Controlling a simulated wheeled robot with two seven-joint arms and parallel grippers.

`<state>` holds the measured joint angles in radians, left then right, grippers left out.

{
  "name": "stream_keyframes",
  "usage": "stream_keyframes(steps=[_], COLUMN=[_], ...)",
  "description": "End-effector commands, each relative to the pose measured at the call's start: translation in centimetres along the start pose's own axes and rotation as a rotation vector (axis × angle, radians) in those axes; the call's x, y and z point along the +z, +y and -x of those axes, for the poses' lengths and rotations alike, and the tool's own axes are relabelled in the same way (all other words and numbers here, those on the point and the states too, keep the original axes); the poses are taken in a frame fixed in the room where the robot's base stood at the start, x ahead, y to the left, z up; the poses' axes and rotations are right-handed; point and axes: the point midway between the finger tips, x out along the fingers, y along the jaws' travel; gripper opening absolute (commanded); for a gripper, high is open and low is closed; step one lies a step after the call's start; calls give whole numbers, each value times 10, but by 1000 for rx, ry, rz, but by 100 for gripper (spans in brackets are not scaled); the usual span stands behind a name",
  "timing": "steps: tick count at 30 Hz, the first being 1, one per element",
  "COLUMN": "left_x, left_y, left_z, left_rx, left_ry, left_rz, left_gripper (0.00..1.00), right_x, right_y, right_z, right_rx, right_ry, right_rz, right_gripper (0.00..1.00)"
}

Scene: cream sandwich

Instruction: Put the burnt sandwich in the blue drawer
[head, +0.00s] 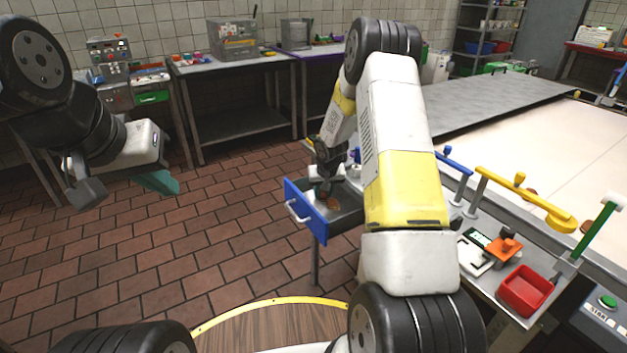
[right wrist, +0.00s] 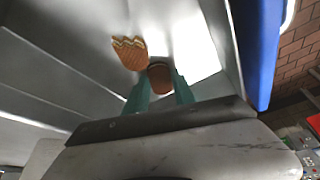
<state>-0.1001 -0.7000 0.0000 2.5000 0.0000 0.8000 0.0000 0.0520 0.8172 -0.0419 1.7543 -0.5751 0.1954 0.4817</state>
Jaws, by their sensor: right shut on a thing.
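The blue drawer (head: 306,212) is pulled open, with a blue front and grey inside. My right gripper (head: 322,190) reaches down into it. In the right wrist view its teal fingers (right wrist: 161,88) are shut on a dark brown sandwich (right wrist: 160,77), which I take to be the burnt sandwich. It is inside the drawer walls; whether it touches the floor I cannot tell. A lighter brown piece with a wavy edge (right wrist: 130,52) lies in the drawer beside it. My left gripper (head: 157,182) hangs over the floor at the left, away from the drawer; its finger gap is hidden.
A conveyor (head: 580,135) runs at the right with yellow, blue and green bars along its edge. A red tray (head: 525,290) and an orange-handled device (head: 503,249) stand on the near ledge. Brick floor is clear left of the drawer.

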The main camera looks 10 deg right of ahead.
Motion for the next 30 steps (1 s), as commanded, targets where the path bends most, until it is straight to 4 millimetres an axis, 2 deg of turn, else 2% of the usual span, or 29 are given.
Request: stream_keyframes(steps=[9, 10, 13, 23, 26, 30], left_x=[0, 0, 0, 0, 0, 0], left_y=[0, 0, 0, 0, 0, 0], left_z=[0, 0, 0, 0, 0, 0], left_rx=[0, 0, 0, 0, 0, 0], left_ry=[0, 0, 0, 0, 0, 0], left_rz=[0, 0, 0, 0, 0, 0], left_gripper=[0, 0, 0, 0, 0, 0], right_x=[0, 0, 0, -1, -2, -2], right_y=[0, 0, 1, 1, 1, 0], right_z=[-2, -2, -2, 0, 8, 33], right_rx=[0, 0, 0, 0, 0, 0], right_ry=[2, 2, 2, 3, 4, 6], right_rz=[0, 0, 0, -1, -1, 0], right_gripper=[0, 34, 52, 52, 52, 52])
